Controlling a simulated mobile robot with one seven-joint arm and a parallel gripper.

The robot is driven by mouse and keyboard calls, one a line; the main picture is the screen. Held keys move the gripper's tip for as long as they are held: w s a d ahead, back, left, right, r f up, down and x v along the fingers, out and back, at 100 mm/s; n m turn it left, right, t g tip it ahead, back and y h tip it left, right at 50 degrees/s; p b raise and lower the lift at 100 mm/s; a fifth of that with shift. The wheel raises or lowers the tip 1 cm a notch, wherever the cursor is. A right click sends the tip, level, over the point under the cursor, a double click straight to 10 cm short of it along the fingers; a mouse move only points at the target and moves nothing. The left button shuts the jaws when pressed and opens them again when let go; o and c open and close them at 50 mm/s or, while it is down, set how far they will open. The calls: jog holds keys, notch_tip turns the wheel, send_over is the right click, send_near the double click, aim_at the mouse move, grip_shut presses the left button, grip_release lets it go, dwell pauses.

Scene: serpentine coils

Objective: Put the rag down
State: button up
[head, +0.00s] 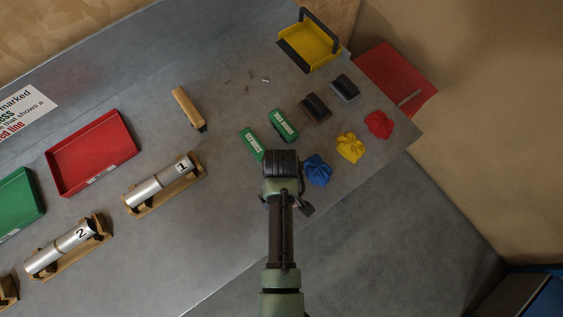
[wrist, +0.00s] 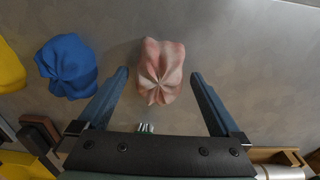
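A pinkish, stained rag (wrist: 160,72) lies crumpled on the grey table in the wrist view. My gripper (wrist: 159,78) is open around it, one finger on each side, with a gap between each finger and the cloth. In the head view my gripper (head: 281,163) is over the table near its front edge, and my arm hides the pinkish rag. A blue rag (head: 317,170) lies just right of my gripper; it also shows in the wrist view (wrist: 66,67). A yellow rag (head: 350,147) and a red rag (head: 379,124) lie farther right.
Two green boxes (head: 283,126) and two dark blocks (head: 316,108) stand beyond the rags. A yellow dustpan-like tray (head: 311,47) is at the back. Metal cylinders on wooden cradles (head: 166,184) and a red tray (head: 93,151) are at left. The table's front edge is close.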

jog(key=shift+r, duration=0.1)
notch_tip(320, 180, up, 12)
jog(key=w+r+m+t, duration=0.2)
jog(key=w+r+t, duration=0.7)
jog(key=w+r, duration=0.7)
notch_tip(320, 180, up, 18)
jog(key=w+m+t, duration=0.2)
jog(key=w+t, duration=0.1)
jog(key=t, duration=0.3)
jog(key=s+r+m+t, duration=0.1)
jog(key=s+r+t, duration=0.3)
jog(key=r, duration=0.6)
jog(key=s+r+m+t, duration=0.1)
jog(key=s+r+t, duration=0.3)
jog(key=r, duration=0.7)
jog(key=s+r+t, duration=0.4)
jog(key=s+r, duration=0.2)
jog(key=r, duration=0.4)
jog(key=shift+s+r+m+b, duration=0.3)
jog(key=shift+s+m, duration=0.1)
jog(key=shift+d, duration=0.1)
